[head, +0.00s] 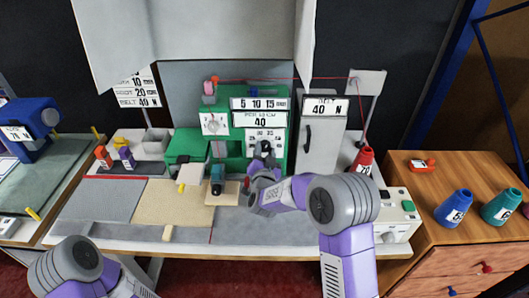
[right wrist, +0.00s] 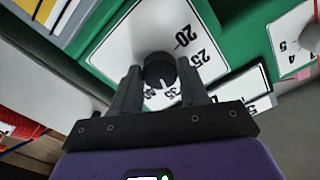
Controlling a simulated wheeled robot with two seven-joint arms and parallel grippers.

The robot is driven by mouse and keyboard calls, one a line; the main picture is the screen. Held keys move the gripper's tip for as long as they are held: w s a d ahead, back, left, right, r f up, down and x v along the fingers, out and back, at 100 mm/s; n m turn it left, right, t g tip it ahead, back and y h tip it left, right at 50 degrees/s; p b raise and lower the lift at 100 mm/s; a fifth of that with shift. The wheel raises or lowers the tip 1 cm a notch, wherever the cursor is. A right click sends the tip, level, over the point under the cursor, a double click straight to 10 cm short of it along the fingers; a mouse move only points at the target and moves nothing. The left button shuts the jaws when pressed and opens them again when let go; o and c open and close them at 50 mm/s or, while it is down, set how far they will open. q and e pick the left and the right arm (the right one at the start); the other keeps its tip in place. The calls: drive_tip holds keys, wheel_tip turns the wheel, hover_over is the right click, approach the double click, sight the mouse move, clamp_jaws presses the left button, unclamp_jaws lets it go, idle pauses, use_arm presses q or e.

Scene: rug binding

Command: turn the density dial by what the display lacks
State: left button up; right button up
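The density dial (right wrist: 158,70) is a black round knob with a white pointer mark on a white numbered scale (right wrist: 124,42). Numbers 20, 25 and 35 are readable around it. My right gripper (right wrist: 159,66) reaches to the dial with one finger on each side, very close to it. I cannot tell whether they touch it. In the head view my right gripper (head: 265,158) is in front of the green machine (head: 276,90) and partly covers the scale. The display (head: 260,122) above reads 40. My left arm shows at the lower left, but its gripper is out of frame.
A grey cabinet (head: 318,150) marked 40 N stands right of the machine. A red cone (head: 364,160) feeds a red thread. A brown rug piece (head: 172,203) lies on the bench.

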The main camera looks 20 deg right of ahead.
drive_tip(key=c, duration=0.5)
drive_tip(key=shift+c, duration=0.2)
drive_tip(key=shift+n, duration=0.3)
drive_tip(key=n, duration=0.3)
drive_tip(key=shift+n+p, duration=0.7)
drive_tip(key=shift+n, duration=1.3)
drive_tip(key=shift+f, duration=0.1)
drive_tip(key=o, duration=1.1)
drive_tip(key=shift+c, duration=0.2)
